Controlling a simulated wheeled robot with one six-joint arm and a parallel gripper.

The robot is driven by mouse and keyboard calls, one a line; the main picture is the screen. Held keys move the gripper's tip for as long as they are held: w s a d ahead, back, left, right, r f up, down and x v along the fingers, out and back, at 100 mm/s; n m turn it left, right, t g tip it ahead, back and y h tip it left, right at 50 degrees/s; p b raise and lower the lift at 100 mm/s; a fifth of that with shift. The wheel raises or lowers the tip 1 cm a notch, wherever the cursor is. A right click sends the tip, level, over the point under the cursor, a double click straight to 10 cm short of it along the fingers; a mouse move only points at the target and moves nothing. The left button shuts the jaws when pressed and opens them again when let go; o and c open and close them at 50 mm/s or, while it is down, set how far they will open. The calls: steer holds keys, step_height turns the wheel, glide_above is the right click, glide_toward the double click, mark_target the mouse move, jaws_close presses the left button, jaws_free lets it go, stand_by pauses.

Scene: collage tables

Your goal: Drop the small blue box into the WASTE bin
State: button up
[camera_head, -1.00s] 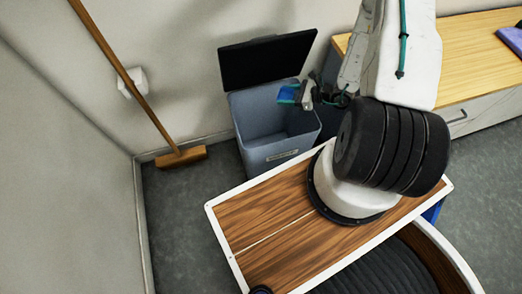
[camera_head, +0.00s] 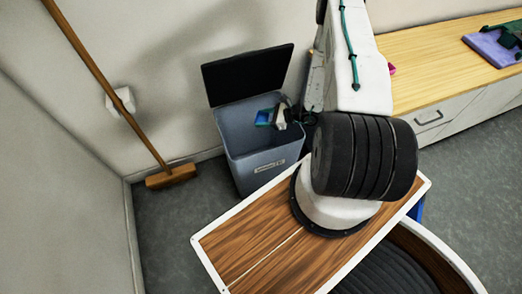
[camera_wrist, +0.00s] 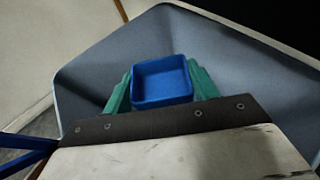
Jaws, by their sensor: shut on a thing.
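The small blue box (camera_wrist: 161,82) is an open-topped square box, held between the green fingers of my gripper (camera_wrist: 160,90) in the wrist view. In the head view the blue box (camera_head: 263,117) and my gripper (camera_head: 270,118) are at the mouth of the grey bin (camera_head: 240,165). The bin's dark lid (camera_head: 248,74) stands open at the back. A pale label is on its front, too small to read. In the wrist view the bin's grey inner walls (camera_wrist: 90,75) surround the box. The box appears empty.
A broom (camera_head: 170,176) leans against the wall left of the bin. A wooden-topped cabinet (camera_head: 430,60) stands at the right with a purple item (camera_head: 492,46) on it. Grey floor is clear between the broom and my base.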

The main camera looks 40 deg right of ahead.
steer(key=o, duration=1)
steer(key=v, duration=0.7)
steer(key=shift+s+d+r, duration=0.1)
steer(key=shift+s+d, duration=0.1)
steer(key=shift+s, duration=0.1)
